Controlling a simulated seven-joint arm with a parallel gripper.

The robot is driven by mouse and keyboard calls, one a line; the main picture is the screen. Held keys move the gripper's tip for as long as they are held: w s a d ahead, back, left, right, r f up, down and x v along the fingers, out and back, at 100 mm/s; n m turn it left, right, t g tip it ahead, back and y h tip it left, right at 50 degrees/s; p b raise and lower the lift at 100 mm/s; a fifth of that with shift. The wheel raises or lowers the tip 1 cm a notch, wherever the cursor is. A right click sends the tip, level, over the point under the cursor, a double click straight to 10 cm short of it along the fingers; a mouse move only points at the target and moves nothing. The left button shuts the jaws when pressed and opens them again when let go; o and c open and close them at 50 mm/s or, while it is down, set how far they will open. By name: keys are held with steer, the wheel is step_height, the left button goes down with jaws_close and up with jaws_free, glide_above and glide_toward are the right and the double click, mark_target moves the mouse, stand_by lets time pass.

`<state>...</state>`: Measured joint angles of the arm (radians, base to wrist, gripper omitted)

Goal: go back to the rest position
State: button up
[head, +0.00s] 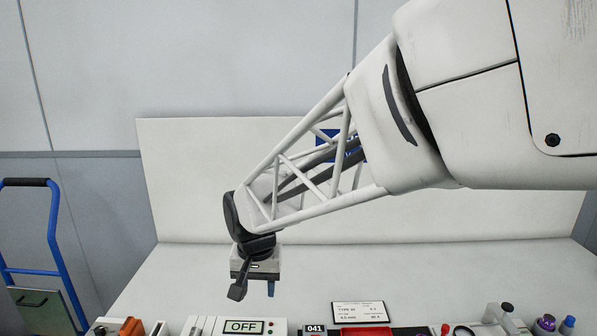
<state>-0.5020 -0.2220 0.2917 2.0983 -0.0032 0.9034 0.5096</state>
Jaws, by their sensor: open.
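My gripper (254,290) hangs at the end of my white lattice arm in the head view, left of the middle, pointing down. Its dark fingers are apart and nothing shows between them. It is above the rear part of the white work surface (180,275), behind and above a box with an "OFF" display (243,326). The picture's lower edge cuts off most of the work surface.
Along the lower edge stand an orange item (131,327), a framed label card (359,313), a dark "041" tag (314,330) and small capped bottles (546,322). A blue hand truck (57,240) stands at left. A white panel (190,180) rises behind.

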steer(key=s+d+r+t, duration=0.1)
steer(key=s+d+r, duration=0.1)
steer(key=s+d, duration=0.7)
steer(key=s+d+r, duration=0.2)
steer(key=s+d, duration=0.8)
steer(key=d, duration=0.8)
steer(key=shift+t+h, duration=0.3)
steer(key=shift+t, duration=0.1)
